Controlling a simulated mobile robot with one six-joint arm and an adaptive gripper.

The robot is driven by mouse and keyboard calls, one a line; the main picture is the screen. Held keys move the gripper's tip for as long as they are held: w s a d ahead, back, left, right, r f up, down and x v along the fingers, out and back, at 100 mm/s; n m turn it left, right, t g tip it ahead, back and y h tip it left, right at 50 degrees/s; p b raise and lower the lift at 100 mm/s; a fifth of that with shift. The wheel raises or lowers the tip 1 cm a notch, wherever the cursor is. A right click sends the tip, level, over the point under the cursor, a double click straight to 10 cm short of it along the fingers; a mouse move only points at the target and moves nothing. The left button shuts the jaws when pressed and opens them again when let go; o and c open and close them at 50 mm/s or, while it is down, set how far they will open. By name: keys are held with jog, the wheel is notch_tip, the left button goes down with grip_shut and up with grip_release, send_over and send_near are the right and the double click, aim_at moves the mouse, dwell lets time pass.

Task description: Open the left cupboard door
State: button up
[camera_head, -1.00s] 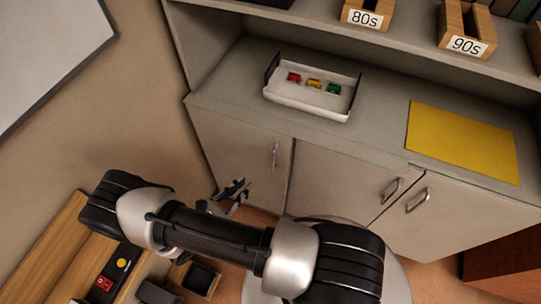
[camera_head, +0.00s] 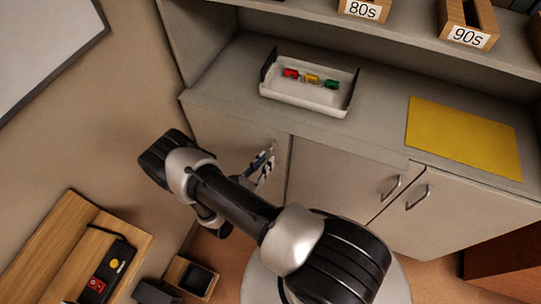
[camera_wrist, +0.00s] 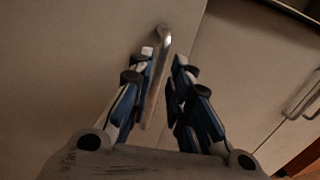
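The left cupboard door (camera_head: 225,127) is closed in the head view, partly hidden behind my arm. It also shows in the wrist view (camera_wrist: 70,60). Its metal handle (camera_wrist: 164,42) is upright near the door's right edge, and my gripper partly covers it in the head view. My gripper (camera_head: 264,160) is at the handle. In the wrist view, my gripper (camera_wrist: 164,58) is open, with its blue-and-black fingers on either side of the handle. The handle appears nearer the left finger, with a gap to the right finger. I cannot tell whether either finger touches it.
Two doors with handles (camera_head: 391,188) (camera_head: 417,197) are to the right. On the cupboard top are a white tray (camera_head: 300,99) holding coloured items and a yellow sheet (camera_head: 462,137). A wooden surface with a switch box (camera_head: 108,272) is at lower left. The wall is close on the left.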

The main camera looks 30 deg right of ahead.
aim_at(270, 155)
jog(key=shift+x, duration=1.95)
jog(key=shift+c, duration=0.4)
grip_shut()
